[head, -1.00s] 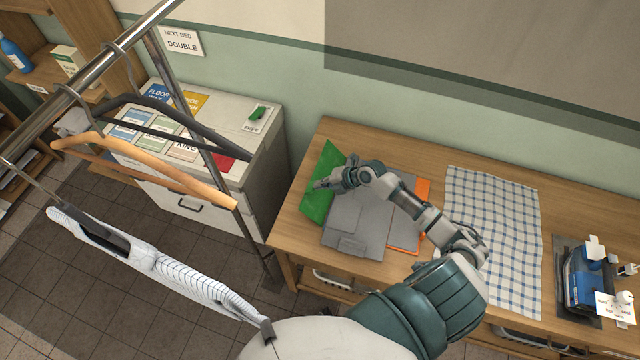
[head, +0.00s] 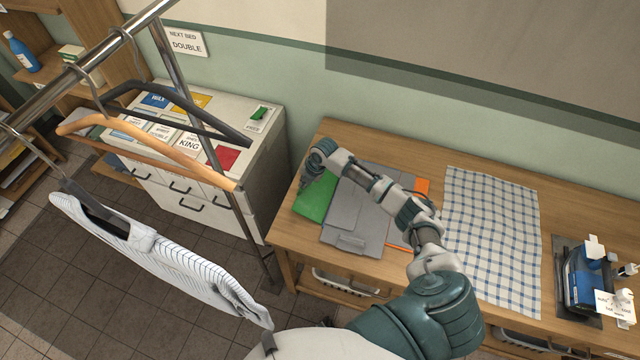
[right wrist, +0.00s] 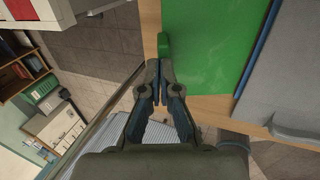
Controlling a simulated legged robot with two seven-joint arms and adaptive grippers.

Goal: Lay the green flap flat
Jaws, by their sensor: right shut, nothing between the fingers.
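The green flap (head: 316,202) is at the left side of the grey folding board (head: 352,218) on the wooden table. It looks flat or nearly flat, with its far part hidden behind my right arm. In the right wrist view the green flap (right wrist: 215,45) fills the upper middle, with a small green tab at its left edge. My right gripper (head: 304,184) is at the flap's left edge, fingers pointing down. In the right wrist view the gripper (right wrist: 159,68) is shut and empty, close to the tab; I cannot tell whether it touches. My left gripper is out of view.
An orange flap (head: 421,186) shows right of the board. A checked cloth (head: 490,235) lies further right, then a dark tray (head: 562,285) with blue items. A clothes rail with hangers (head: 165,140) stands in front at left, near a white cabinet (head: 262,160).

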